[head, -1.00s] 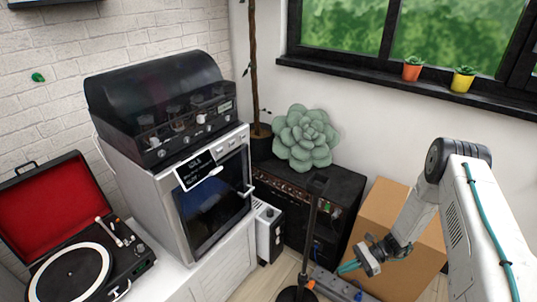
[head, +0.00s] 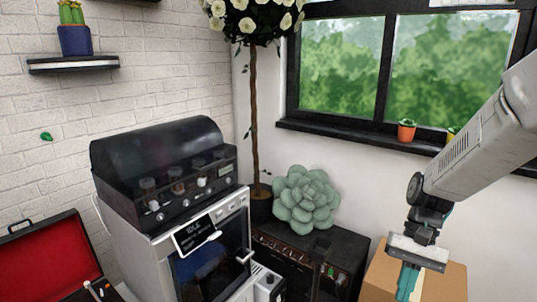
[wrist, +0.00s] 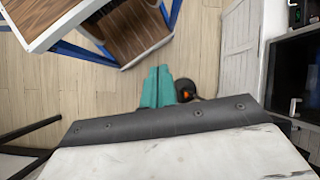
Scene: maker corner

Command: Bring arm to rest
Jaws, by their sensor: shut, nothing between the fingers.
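My gripper (head: 406,290) hangs at the lower right of the head view, its teal fingers pointing down. The fingers are shut with nothing between them. My arm comes in from the right edge above it. The gripper is in front of a cardboard box (head: 448,283); it cannot be told whether they touch. In the wrist view my gripper (wrist: 158,88) shows its teal fingers together over the wooden floor (wrist: 200,40).
A machine with a dark hood (head: 160,165) stands at left, near a black cabinet (head: 345,262) with a green succulent (head: 305,198). A potted tree (head: 253,110) rises behind. An orange pot (head: 406,132) is on the sill. A wooden shelf unit (wrist: 130,30) shows in the wrist view.

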